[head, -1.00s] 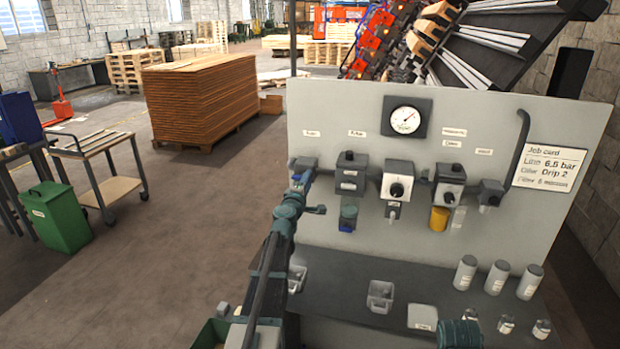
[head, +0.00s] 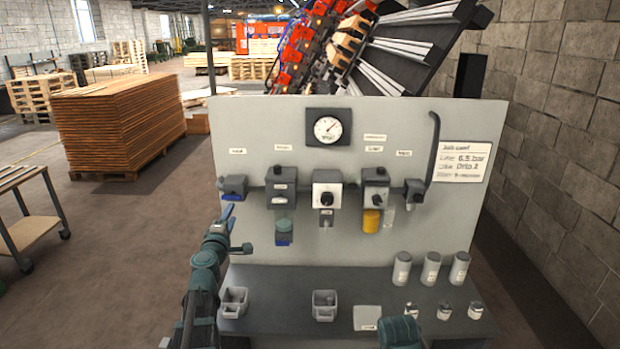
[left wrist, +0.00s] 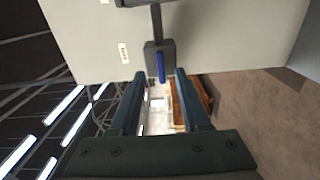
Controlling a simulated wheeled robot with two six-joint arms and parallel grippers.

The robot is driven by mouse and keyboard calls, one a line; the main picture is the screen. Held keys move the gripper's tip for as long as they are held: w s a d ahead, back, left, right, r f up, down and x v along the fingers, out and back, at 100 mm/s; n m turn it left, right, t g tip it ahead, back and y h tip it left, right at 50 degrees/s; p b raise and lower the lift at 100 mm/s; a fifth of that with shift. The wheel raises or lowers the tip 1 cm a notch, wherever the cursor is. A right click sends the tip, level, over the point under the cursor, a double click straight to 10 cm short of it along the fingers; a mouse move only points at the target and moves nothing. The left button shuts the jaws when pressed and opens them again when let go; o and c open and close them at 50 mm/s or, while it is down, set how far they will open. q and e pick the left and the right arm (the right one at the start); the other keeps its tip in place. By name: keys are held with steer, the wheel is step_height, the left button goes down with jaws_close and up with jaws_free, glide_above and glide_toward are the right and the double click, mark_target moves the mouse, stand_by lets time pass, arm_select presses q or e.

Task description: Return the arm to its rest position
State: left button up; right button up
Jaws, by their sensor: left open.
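My left gripper (head: 238,232) is in front of the lower left of the grey panel (head: 330,115), just below the leftmost valve block (head: 234,184) with its blue lever (head: 230,197). It is open and looks empty. In the left wrist view the two fingers of the left gripper (left wrist: 160,76) stand apart, and the blue lever (left wrist: 161,66) shows beyond their tips, apart from them as far as I can tell. My right gripper is not in view.
A shelf under the panel holds two small grey bins (head: 325,305), white bottles (head: 431,268) and small jars. A rounded teal shape (head: 400,332) is cut off at the bottom edge. Stacked boards (head: 115,125) and a cart (head: 30,225) stand left; floor between is clear.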

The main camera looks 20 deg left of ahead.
arm_select(q)
steer(key=d+f+m+g+h, duration=0.1)
steer(key=d+f+m+h, duration=0.2)
steer(key=d, duration=0.6)
steer(key=d+f+m+g+h, duration=0.1)
steer(key=d+m+g+h, duration=0.15)
steer(key=d+m, duration=0.4)
steer(key=d+f+m+g+h, duration=0.1)
steer(key=d+f+m+h, duration=0.25)
steer(key=d, duration=0.65)
steer(key=s+d+f+m+g+h, duration=0.2)
steer(key=s+d+f+m+g, duration=0.25)
steer(key=d, duration=0.45)
steer(key=s+d+f+m+g+y, duration=0.2)
steer(key=s+d+f+g, duration=0.15)
steer(key=s, duration=0.35)
steer(key=s+d+f+m+g+y, duration=0.1)
steer(key=s+d+f+m+g, duration=0.3)
steer(key=s, duration=0.3)
steer(key=s+a+f+g+y, duration=0.1)
steer(key=s+a+f+y, duration=0.1)
steer(key=s+y, duration=0.3)
steer(key=s+a+m, duration=0.1)
steer(key=s, duration=0.3)
steer(key=shift+s+a+f, duration=0.15)
steer(key=shift+s+f, duration=0.05)
steer(key=shift+f, duration=0.05)
